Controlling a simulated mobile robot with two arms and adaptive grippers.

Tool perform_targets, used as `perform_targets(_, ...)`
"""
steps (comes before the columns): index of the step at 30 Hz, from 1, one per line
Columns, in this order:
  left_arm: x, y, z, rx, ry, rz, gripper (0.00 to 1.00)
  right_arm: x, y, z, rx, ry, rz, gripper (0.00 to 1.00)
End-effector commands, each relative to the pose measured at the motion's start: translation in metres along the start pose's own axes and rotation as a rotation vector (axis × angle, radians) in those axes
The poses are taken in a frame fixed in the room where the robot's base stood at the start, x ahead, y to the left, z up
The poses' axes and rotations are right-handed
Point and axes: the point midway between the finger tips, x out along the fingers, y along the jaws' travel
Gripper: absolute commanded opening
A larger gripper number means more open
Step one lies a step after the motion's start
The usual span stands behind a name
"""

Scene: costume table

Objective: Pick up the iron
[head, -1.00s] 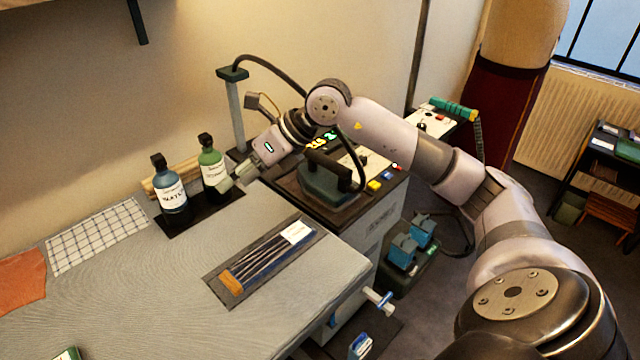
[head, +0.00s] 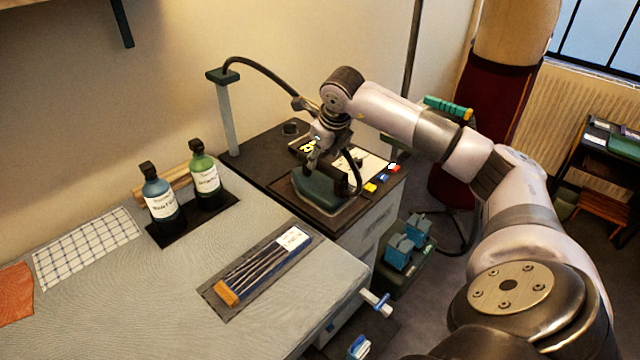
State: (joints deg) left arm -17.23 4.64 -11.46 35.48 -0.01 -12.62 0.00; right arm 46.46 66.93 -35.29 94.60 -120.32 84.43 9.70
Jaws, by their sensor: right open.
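The dark green iron (head: 316,192) sits on its dark pad on top of the grey cabinet, beyond the table's right end. A dark hose runs from the post to it. My right gripper (head: 314,158) points down right over the iron's handle, which it largely hides. The right gripper is open. I cannot tell whether its fingers touch or straddle the handle. My left gripper is not in view.
A blue bottle (head: 160,196) and a green bottle (head: 204,178) stand on a dark tray on the table's back edge. A post (head: 228,118) carries the hose behind the iron. A tool set (head: 256,266) lies on the padded table (head: 130,300).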

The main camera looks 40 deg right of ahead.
Motion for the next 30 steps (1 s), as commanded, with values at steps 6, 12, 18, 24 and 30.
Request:
perform_targets(6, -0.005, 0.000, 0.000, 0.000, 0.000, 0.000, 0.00, 0.016, 0.000, 0.001, 0.000, 0.000, 0.001, 0.49)
perform_targets(12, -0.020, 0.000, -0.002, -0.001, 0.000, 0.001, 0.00, 0.040, -0.006, 0.002, 0.002, 0.004, 0.003, 0.49)
perform_targets(18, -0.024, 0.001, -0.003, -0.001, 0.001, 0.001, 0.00, 0.065, -0.006, 0.002, 0.001, 0.001, 0.002, 0.49)
perform_targets(24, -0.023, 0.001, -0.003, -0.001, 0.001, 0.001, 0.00, 0.068, -0.007, 0.002, -0.001, -0.001, 0.000, 0.49)
perform_targets(30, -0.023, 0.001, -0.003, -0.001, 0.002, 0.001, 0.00, 0.068, -0.007, 0.002, 0.000, -0.001, 0.000, 0.39)
